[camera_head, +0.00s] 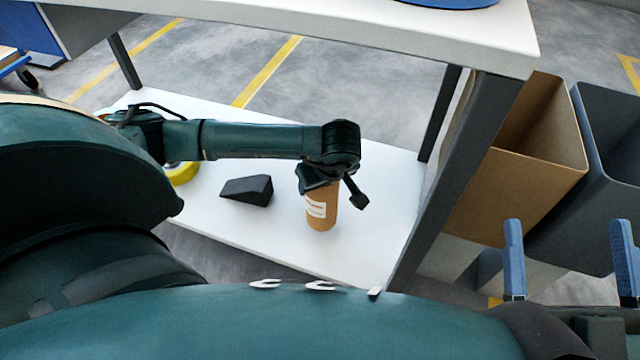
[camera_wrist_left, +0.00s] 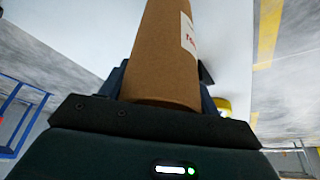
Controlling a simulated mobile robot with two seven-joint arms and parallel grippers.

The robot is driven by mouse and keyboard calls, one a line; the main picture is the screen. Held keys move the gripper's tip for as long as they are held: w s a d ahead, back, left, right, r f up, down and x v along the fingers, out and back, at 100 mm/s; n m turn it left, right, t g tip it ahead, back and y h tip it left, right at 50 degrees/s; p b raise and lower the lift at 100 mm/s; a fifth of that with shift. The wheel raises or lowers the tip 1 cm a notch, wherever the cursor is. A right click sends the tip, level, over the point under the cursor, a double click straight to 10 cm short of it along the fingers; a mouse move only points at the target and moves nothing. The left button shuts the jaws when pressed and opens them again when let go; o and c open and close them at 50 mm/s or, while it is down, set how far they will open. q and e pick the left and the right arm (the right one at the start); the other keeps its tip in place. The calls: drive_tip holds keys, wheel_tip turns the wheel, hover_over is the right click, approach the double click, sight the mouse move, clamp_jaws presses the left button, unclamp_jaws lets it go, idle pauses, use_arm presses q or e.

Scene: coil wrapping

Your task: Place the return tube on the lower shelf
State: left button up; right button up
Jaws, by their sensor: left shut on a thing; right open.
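The return tube (camera_head: 322,212) is a brown cardboard cylinder with a white label. It is upright over the right half of the white lower shelf (camera_head: 388,190), its lower end at or very near the surface; I cannot tell if it touches. My left gripper (camera_head: 320,182) reaches down from above and is shut on the tube's upper end. In the left wrist view the tube (camera_wrist_left: 165,55) lies between the fingers, label to the right. My right gripper (camera_head: 566,255) is open and empty, with two blue fingers apart, outside the shelf at the right.
A black wedge (camera_head: 247,190) lies on the shelf left of the tube. A yellow ring-like object (camera_head: 183,174) is partly hidden behind my arm. The white upper tabletop (camera_head: 400,28) and a dark leg (camera_head: 445,170) bound the space. A brown bin (camera_head: 515,185) and dark bin (camera_head: 610,140) stand right.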

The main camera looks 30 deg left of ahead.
use_arm(q)
drive_tip(key=shift+f, duration=0.95)
use_arm(e)
drive_tip(key=shift+w+r+n+y, duration=0.1)
drive_tip(key=shift+r+n+y, duration=0.4)
drive_tip(key=shift+r, duration=0.05)
use_arm(q)
drive_tip(key=shift+f, duration=0.1)
drive_tip(key=o, duration=0.8)
drive_tip(key=shift+f+b, duration=0.15)
drive_tip(key=shift+b, duration=0.2)
drive_tip(key=o, duration=0.5)
drive_tip(key=shift+c, duration=0.2)
use_arm(e)
drive_tip(key=shift+d+r, duration=0.1)
